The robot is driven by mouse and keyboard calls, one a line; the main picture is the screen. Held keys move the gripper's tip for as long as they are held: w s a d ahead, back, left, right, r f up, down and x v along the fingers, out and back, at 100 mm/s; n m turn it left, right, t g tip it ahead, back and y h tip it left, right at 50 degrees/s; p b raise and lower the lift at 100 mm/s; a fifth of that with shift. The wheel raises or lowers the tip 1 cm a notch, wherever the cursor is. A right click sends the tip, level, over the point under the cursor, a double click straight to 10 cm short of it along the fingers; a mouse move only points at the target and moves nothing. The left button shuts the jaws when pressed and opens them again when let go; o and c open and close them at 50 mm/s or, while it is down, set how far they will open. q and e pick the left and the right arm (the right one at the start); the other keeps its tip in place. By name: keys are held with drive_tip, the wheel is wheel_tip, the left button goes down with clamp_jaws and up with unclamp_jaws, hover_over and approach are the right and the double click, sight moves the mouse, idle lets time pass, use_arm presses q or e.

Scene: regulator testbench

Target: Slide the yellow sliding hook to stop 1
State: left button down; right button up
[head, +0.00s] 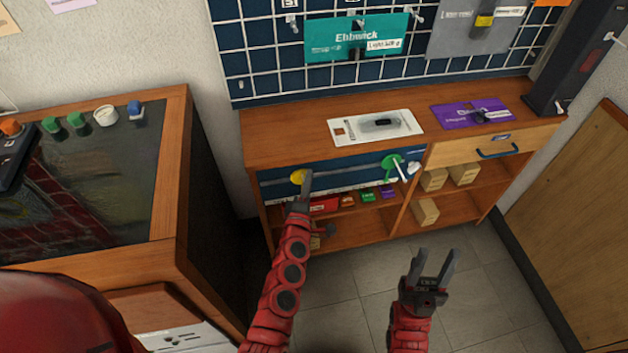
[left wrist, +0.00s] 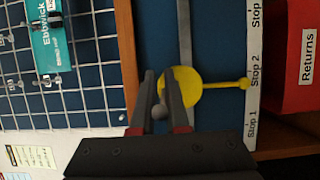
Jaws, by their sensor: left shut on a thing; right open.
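The yellow sliding hook (head: 298,176) sits on a rail under the shelf's top, near its left end. In the left wrist view, the yellow disc (left wrist: 184,88) has a pointer reaching the white label strip (left wrist: 252,100), by the lower end of the "Stop 2" label; "Stop 1" is below it. My left gripper (head: 304,184) is at the hook, shut on its grey-tipped peg; the fingers (left wrist: 160,95) partly hide the hook. My right gripper (head: 434,262) is open and empty, above the floor in front of the shelf.
A green slider (head: 392,166) is further right on the rail. A red "Returns" bin (head: 322,205) and small coloured boxes stand below. The shelf top (head: 290,135) holds a white card (head: 375,127) and a purple card (head: 470,113). A wooden console (head: 180,150) stands left.

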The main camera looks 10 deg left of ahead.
use_arm(q)
drive_tip(key=a, duration=0.2)
drive_tip(key=s+a+f+b, duration=0.1)
drive_tip(key=s+a+b, duration=0.1)
drive_tip(key=a, duration=0.1)
drive_tip(key=shift+s+a+f, duration=0.2)
drive_tip(key=shift+a, duration=0.15)
drive_tip(key=shift+s+a+r, duration=0.15)
drive_tip(key=shift+s+a, duration=0.05)
drive_tip(key=shift+a, duration=0.3)
drive_tip(key=c, duration=1.2)
unclamp_jaws()
drive_tip(key=shift+o, duration=0.9)
drive_tip(key=shift+a+r, duration=0.15)
drive_tip(key=shift+r, duration=0.1)
